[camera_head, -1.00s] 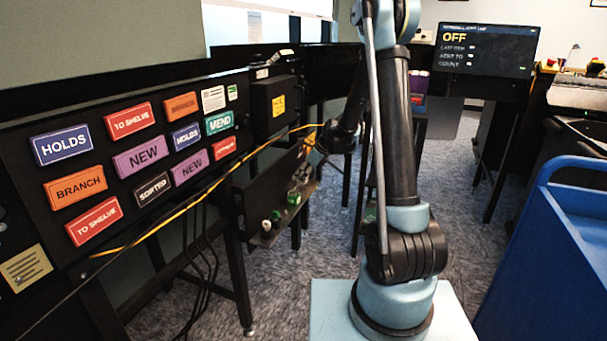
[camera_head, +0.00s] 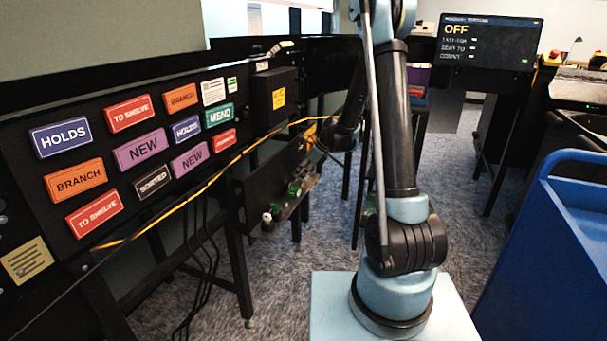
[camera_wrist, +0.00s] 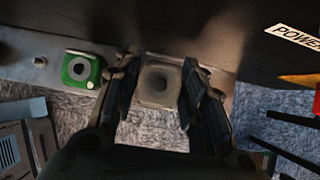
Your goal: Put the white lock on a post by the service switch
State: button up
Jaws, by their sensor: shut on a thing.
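In the wrist view my gripper (camera_wrist: 160,98) is shut on the white lock (camera_wrist: 160,85), a pale square block with a dark round hole. It is held at the edge of a grey ledge (camera_wrist: 18,68); I cannot tell whether it touches a post. A green lock (camera_wrist: 81,70) with a grey round centre sits on the ledge to its left. In the head view green locks (camera_head: 294,189) show on the low bracket (camera_head: 245,190), below my gripper (camera_head: 318,143), whose fingertips are hard to make out.
A POWER label (camera_wrist: 295,36) is at the wrist view's upper right, above red and yellow parts. A blue cart (camera_head: 545,250) stands at right. Carpet between is open.

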jog(key=shift+f, duration=1.6)
dwell(0.6)
jog(key=o, duration=1.2)
jog(key=v, duration=1.1)
jog(key=s+d+r+n+h, duration=0.2)
jog(key=s+d+r+n, duration=0.4)
jog(key=s, duration=0.4)
jog(key=s+d+f+n+h, duration=0.1)
jog(key=s+d+n, duration=0.3)
jog(key=s, duration=0.5)
jog(key=s+d+f+n+h, duration=0.1)
jog(key=s+d+n, duration=0.3)
jog(key=s, duration=0.6)
jog(key=s+d+f+n+h, duration=0.1)
jog(key=s+d+n+h, duration=0.1)
jog(key=s+d+n, duration=0.3)
jog(key=s+n, duration=0.3)
jog(key=s, duration=0.1)
jog(key=shift+s, duration=0.3)
